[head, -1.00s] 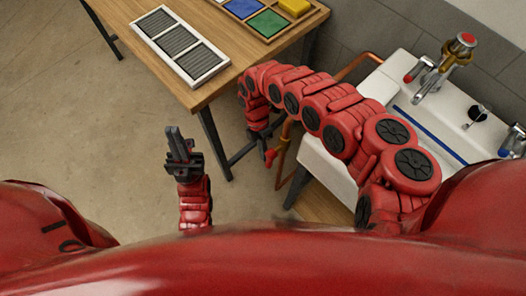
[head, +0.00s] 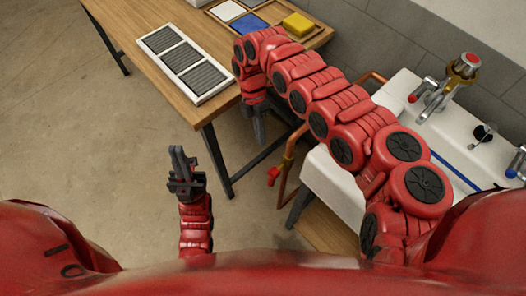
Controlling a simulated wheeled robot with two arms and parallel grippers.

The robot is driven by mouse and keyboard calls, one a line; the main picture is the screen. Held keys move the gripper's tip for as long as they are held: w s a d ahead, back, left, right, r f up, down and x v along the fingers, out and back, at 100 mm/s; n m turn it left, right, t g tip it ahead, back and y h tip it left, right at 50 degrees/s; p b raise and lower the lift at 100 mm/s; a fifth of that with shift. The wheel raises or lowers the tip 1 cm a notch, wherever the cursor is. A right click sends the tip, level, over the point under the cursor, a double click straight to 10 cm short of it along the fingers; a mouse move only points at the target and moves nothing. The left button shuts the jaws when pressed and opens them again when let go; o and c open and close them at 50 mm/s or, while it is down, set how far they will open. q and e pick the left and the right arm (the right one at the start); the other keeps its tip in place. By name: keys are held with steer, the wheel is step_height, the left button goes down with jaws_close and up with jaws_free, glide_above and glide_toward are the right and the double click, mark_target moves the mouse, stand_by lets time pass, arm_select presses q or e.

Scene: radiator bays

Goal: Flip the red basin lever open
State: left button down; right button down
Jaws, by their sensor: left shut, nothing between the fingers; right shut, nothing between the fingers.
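The white basin (head: 383,97) stands at the right against the wall. A red-ended tap handle (head: 412,98) sits on its rim, and a blue-ended tap handle (head: 515,165) is at the far right. A small red valve handle (head: 273,176) is on the copper pipe beside the basin. I cannot tell for certain which red handle is the task's lever. My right gripper (head: 259,130) is shut and empty, pointing down beside the table edge, above and left of the red pipe valve and apart from it. My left gripper (head: 180,160) is shut and empty, low over the floor.
A wooden table (head: 128,47) holds a white-framed grille (head: 183,64), a tray with coloured panels and a yellow block (head: 298,24). A brass valve with a red cap (head: 467,65) is behind the basin. My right arm hides part of the basin. The floor at left is clear.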

steer(key=shift+v, duration=1.45)
